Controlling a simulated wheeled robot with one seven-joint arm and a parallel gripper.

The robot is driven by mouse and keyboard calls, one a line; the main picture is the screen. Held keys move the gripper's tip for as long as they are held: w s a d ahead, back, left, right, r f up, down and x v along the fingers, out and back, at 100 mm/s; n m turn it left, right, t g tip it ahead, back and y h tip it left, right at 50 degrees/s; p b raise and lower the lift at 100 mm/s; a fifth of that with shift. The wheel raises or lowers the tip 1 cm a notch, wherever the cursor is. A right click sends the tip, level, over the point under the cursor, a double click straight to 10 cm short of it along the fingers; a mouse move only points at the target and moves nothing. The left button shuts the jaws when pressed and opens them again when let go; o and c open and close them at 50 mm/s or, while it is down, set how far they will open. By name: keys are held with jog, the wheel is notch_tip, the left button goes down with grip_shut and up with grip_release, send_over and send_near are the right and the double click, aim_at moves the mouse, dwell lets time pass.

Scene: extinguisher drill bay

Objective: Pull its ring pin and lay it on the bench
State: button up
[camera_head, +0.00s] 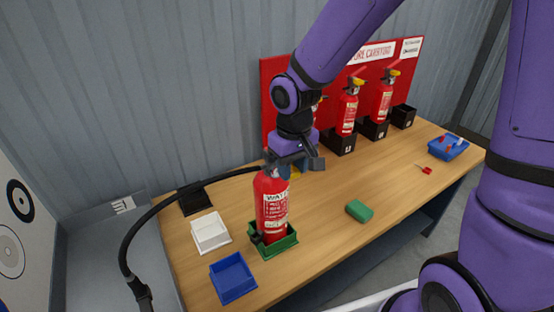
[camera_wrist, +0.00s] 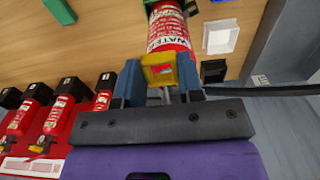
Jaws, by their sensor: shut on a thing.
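A red extinguisher labelled WATER (camera_head: 271,208) stands upright in a green tray (camera_head: 290,241) on the bench (camera_head: 330,217). It also shows at the top of the wrist view (camera_wrist: 168,28). My gripper (camera_head: 290,165) is at its head, with two blue fingers (camera_wrist: 158,88) closed on a yellow, frame-like piece (camera_wrist: 159,70) there. I cannot tell whether this piece is the ring of the pin. The pin's shaft is hidden by the gripper.
A black hose (camera_head: 150,212) runs left from the extinguisher's head. White (camera_head: 210,231) and blue (camera_head: 233,277) trays stand at left. A green block (camera_head: 359,210), a small red item (camera_head: 426,170) and a filled blue tray (camera_head: 448,147) lie right. Racked extinguishers (camera_head: 347,112) stand behind.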

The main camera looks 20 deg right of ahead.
jog(key=shift+s, duration=0.1)
jog(key=shift+s+d, duration=0.2)
jog(key=shift+s, duration=0.5)
jog(key=shift+s+d, duration=0.2)
jog(key=shift+s, duration=0.45)
